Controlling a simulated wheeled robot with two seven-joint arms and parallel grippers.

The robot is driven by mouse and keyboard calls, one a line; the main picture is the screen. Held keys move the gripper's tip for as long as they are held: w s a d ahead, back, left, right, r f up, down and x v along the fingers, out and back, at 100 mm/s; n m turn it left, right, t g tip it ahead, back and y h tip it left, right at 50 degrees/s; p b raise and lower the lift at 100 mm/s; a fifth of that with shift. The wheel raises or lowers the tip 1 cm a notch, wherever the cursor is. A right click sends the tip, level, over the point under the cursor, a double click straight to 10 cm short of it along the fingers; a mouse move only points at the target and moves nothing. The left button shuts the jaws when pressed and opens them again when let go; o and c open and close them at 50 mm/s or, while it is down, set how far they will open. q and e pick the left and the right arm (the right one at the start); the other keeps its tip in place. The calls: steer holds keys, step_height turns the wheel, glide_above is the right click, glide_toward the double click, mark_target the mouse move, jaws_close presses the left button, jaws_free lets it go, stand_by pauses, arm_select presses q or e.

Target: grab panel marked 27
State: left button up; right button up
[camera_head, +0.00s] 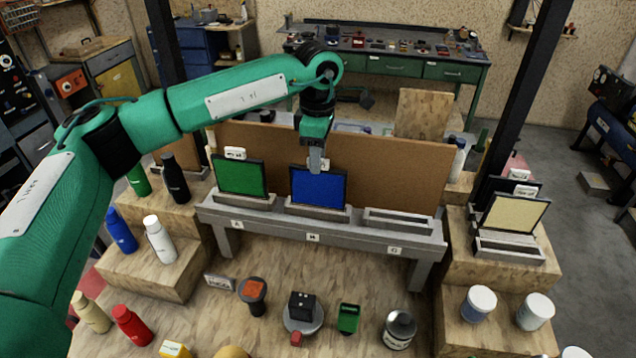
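A blue panel (318,188) with a dark frame stands in the middle slot of a grey rack (330,225). My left gripper (315,160) points down at its top edge; the fingers overlap that edge in the picture, and I cannot tell whether they grip it. A green panel (242,175) stands in the left slot under a white tag (235,153). The right slot (398,219) is empty. A cream panel (515,213) stands in a holder at the right, with a dark panel (495,188) behind it. The tag numbers are too small to read. My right gripper is out of view.
A brown board (400,170) stands behind the rack. Bottles, such as a white one (160,240), stand on wooden steps at the left. Several small items, such as a green block (348,318), lie in front of the rack.

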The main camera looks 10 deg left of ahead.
arm_select(q)
steer(key=shift+f, duration=0.75)
jaws_close()
steer(key=shift+r, duration=0.1)
stand_by(0.8)
